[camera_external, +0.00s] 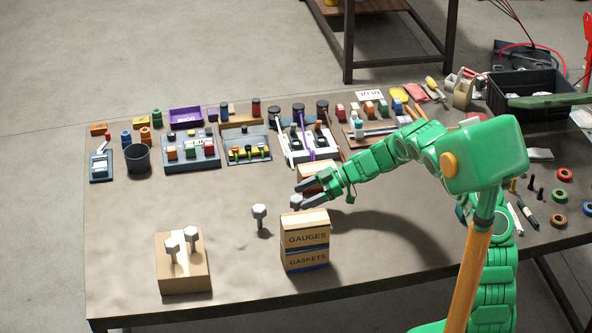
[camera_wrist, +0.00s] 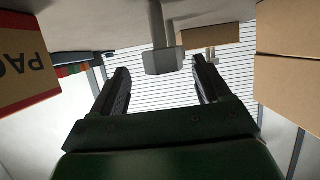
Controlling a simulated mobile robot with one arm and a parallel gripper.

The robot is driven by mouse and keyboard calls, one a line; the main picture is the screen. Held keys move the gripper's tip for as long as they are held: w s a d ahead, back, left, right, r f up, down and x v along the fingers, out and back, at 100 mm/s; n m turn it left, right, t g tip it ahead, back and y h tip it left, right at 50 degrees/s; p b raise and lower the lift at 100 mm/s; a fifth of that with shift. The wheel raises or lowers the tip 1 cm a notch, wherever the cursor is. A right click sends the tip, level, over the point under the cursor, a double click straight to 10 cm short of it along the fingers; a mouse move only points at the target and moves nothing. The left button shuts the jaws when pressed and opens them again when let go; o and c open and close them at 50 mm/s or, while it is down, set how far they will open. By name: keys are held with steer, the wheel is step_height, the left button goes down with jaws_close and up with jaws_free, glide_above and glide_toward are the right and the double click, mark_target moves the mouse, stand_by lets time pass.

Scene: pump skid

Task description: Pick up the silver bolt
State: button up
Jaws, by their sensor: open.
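A silver bolt (camera_external: 259,212) with a hex head stands upright on the table, left of my gripper (camera_external: 304,193) in the external view. In the wrist view a bolt (camera_wrist: 164,60) appears upside down, ahead of the gap between the fingertips of my gripper (camera_wrist: 160,78). The fingers are apart with nothing between them. A pale grey shape (camera_external: 296,201) shows at the near fingertip; I cannot tell whether it is another bolt. Two more silver bolts (camera_external: 171,247) stand on a cardboard box (camera_external: 184,280) at the front left.
Stacked GAUGES and GASKETS boxes (camera_external: 305,240) stand close in front of my gripper. Another box (camera_external: 316,170) is just behind it; a red-edged box (camera_wrist: 22,65) shows left in the wrist view. Trays and parts line the table's back. The left middle is mostly clear.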

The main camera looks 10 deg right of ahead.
mark_target(292, 204)
steer(key=shift+f+x, duration=0.15)
steer(key=shift+x, duration=1.25)
steer(key=shift+f+x, duration=0.1)
steer(key=shift+x, duration=1.3)
steer(key=shift+s+d, duration=0.15)
steer(key=shift+d, duration=0.05)
steer(key=c, duration=1.1)
